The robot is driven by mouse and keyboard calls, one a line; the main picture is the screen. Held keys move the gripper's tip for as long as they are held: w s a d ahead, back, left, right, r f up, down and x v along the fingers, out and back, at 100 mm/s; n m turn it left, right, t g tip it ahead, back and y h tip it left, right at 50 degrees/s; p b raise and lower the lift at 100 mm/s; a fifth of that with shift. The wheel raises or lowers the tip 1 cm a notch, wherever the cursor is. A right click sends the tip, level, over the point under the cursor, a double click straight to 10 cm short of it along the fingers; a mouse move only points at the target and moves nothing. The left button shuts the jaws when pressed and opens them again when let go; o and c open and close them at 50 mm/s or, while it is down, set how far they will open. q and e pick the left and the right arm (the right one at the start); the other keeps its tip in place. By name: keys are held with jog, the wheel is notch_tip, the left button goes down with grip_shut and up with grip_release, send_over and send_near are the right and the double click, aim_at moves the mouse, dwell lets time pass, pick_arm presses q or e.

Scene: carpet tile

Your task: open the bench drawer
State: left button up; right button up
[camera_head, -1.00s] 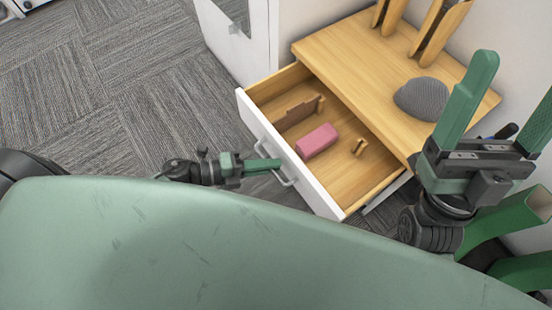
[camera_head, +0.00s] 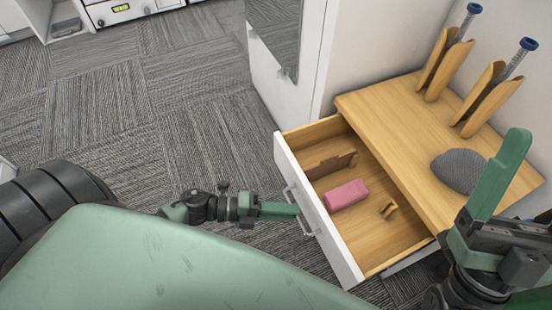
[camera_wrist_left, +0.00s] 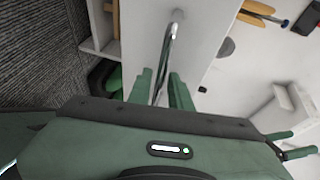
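The bench drawer (camera_head: 357,268) is pulled out from the wooden-topped bench (camera_head: 405,120), its inside showing. Its white front carries a metal bar handle (camera_head: 307,228). My left gripper (camera_head: 296,210) is at the handle, outside the drawer front. In the left wrist view the handle (camera_wrist_left: 168,45) runs between the two green fingers of my left gripper (camera_wrist_left: 161,90), which stand apart with a gap around the bar. My right gripper (camera_head: 522,185) is at the right edge, over the bench side, its fingers apart and empty; one finger is partly cut off.
In the drawer lie a pink block (camera_head: 346,195), a brown divider-like piece (camera_head: 331,166) and a small wooden piece (camera_head: 388,209). A grey dome-shaped object (camera_head: 459,170) and wooden holders (camera_head: 444,66) stand on the bench. A white cabinet (camera_head: 292,60) stands behind; carpet at left is clear.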

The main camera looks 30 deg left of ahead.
pick_arm(q)
jog(key=shift+p+v, duration=0.45)
jog(key=shift+v, duration=2.4)
pick_arm(e)
jog(key=shift+w+a+f+g+h, duration=0.2)
jog(key=shift+w+f+g, duration=0.3)
jog(key=shift+w, duration=0.25)
jog(key=shift+w+a+f+g+h, duration=0.1)
jog(key=shift+w+f+g+h, duration=0.1)
jog(key=shift+w+f+g, duration=0.45)
jog(key=shift+w+a+f+g+h, duration=0.1)
jog(key=shift+w+f+g+h, duration=0.2)
jog(key=shift+w, duration=0.6)
